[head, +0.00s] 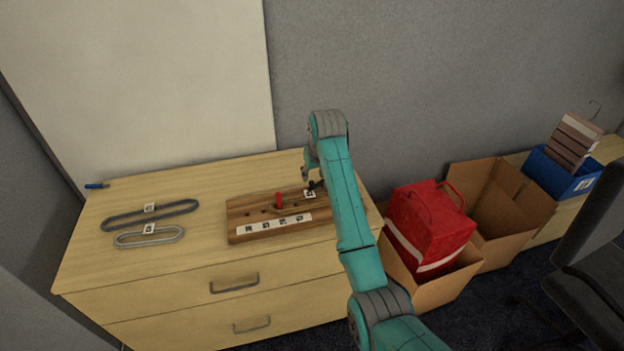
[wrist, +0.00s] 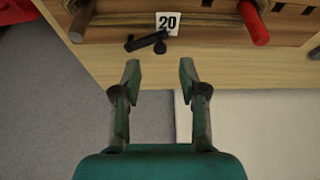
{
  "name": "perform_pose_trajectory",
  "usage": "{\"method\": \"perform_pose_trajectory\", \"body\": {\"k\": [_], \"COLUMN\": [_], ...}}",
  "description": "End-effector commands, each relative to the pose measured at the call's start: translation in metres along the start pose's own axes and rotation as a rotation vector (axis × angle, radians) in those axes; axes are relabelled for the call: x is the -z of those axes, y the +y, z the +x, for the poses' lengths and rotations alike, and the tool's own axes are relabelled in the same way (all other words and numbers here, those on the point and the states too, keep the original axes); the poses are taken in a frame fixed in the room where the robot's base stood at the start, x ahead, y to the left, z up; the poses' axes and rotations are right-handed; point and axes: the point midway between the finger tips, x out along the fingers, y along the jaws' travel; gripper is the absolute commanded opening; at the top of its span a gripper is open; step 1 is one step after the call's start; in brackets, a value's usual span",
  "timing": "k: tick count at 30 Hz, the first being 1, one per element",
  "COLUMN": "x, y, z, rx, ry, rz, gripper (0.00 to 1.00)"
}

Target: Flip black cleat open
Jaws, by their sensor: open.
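The black cleat (wrist: 148,41) shows in the wrist view as a short dark bar with a round knob beside it, just below a white tag marked 20 (wrist: 167,23). In the head view the black cleat (head: 317,185) is a small dark shape at the right end of the wooden board (head: 240,222), partly hidden by my arm. My gripper (wrist: 160,72) is open and empty. Its two fingers point toward the cleat, with a gap between fingertips and cleat. In the head view my gripper (head: 308,174) is above the board's right end.
A red peg (head: 278,200) stands on the board, left of the cleat. Two belt loops, one dark (head: 120,219) and one grey (head: 130,240), lie on the left of the drawer top. A red bag (head: 428,225) in a cardboard box stands to the right, beside my arm.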

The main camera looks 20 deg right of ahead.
Motion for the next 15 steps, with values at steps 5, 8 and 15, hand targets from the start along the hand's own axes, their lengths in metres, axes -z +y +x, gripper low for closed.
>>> {"method": "perform_pose_trajectory", "body": {"k": [5,8,15], "x": [0.0,0.0,0.0], "y": [0.0,0.0,0.0], "z": [0.027,0.037,0.045], "rx": [0.0,0.0,0.0], "ry": [-0.002,-0.001,0.001], "rz": [0.0,0.0,0.0], "gripper": [0.43,0.43,0.43]}}
